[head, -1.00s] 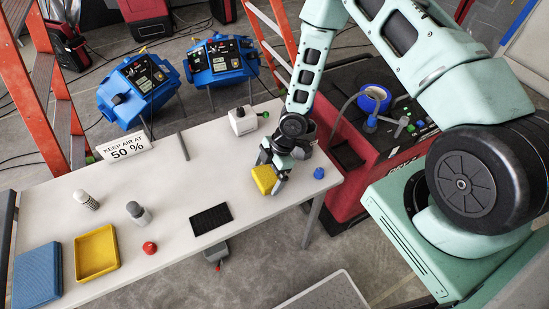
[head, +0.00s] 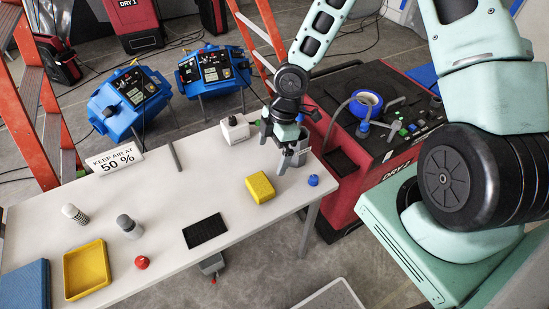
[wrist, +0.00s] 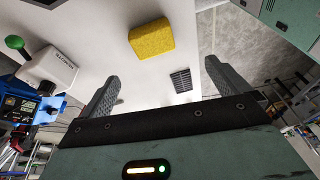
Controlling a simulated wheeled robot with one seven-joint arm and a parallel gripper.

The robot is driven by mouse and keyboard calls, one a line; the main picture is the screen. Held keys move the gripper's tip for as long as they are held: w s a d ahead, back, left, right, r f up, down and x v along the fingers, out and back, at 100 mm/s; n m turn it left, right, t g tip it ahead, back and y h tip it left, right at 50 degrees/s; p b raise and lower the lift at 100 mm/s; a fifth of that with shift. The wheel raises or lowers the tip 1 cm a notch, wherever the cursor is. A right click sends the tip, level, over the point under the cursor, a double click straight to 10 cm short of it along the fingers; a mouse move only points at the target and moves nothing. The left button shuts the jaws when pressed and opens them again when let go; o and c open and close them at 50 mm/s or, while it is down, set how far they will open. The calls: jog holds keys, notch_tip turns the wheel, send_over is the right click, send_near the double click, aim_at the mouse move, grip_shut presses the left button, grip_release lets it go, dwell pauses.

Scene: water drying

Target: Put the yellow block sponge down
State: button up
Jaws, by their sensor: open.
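The yellow block sponge (head: 260,187) lies on the white table, near its right end. It also shows in the wrist view (wrist: 151,38), beyond my fingers and apart from them. My gripper (head: 289,160) is open and empty, above the table to the right of and behind the sponge. In the wrist view its two fingers (wrist: 165,92) stand wide apart with nothing between them.
On the white table (head: 165,220) are a black mat (head: 205,231), a blue knob-like piece (head: 313,180), a white device (head: 235,130), a red ball-like piece (head: 142,262), a yellow tray (head: 88,271) and a sign (head: 114,159). A red machine (head: 345,200) stands at the right.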

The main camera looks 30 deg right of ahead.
jog(key=s+a+r+m+h, duration=0.1)
jog(key=s+a+r+m, duration=0.3)
jog(key=s+r, duration=0.5)
jog(key=s+a+r+m+h, duration=0.1)
jog(key=s+a+r+m, duration=0.4)
jog(key=s+r, duration=0.5)
notch_tip(320, 180, up, 3)
jog(key=shift+a+f, duration=0.15)
jog(key=shift+a, duration=0.4)
